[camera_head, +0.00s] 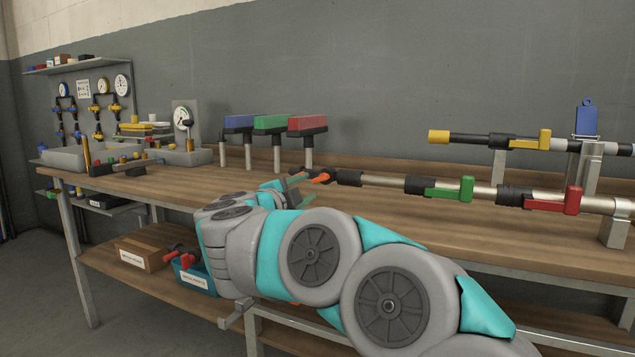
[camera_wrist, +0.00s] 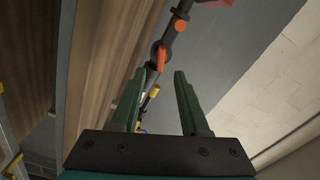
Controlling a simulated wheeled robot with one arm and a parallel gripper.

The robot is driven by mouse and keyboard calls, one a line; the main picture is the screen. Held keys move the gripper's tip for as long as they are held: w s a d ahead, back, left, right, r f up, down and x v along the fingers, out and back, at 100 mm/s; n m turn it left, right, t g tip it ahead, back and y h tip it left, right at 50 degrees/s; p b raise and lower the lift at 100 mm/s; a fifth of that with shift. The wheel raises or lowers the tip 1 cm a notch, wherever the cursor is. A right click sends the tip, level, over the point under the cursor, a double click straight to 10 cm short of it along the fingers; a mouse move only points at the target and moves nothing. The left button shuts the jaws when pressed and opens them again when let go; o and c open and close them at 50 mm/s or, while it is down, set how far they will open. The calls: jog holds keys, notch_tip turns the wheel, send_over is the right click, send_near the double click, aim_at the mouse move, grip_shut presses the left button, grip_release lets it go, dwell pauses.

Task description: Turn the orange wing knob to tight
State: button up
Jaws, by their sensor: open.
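The orange wing knob (camera_head: 321,178) is on the left end of the lower horizontal pole (camera_head: 385,181), by a black fitting. In the wrist view an orange wing (camera_wrist: 161,58) shows on a dark pole, just beyond the fingertips and between them in the picture. My gripper (camera_head: 297,186) is at the pole's left end, close to the knob. In the wrist view my gripper (camera_wrist: 160,72) has its two green fingers apart with nothing held between them. Part of the knob is hidden in the head view, and I cannot tell its turn exactly.
The pole also carries a green lever (camera_head: 453,189) and a red lever (camera_head: 556,200). A second pole with a yellow end (camera_head: 438,137) runs above. Blue, green and red blocks (camera_head: 272,123) stand on posts behind. The wooden bench (camera_head: 170,183) has free room at left.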

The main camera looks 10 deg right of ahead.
aim_at(319, 180)
jog(key=x, duration=0.7)
grip_shut()
dwell(0.3)
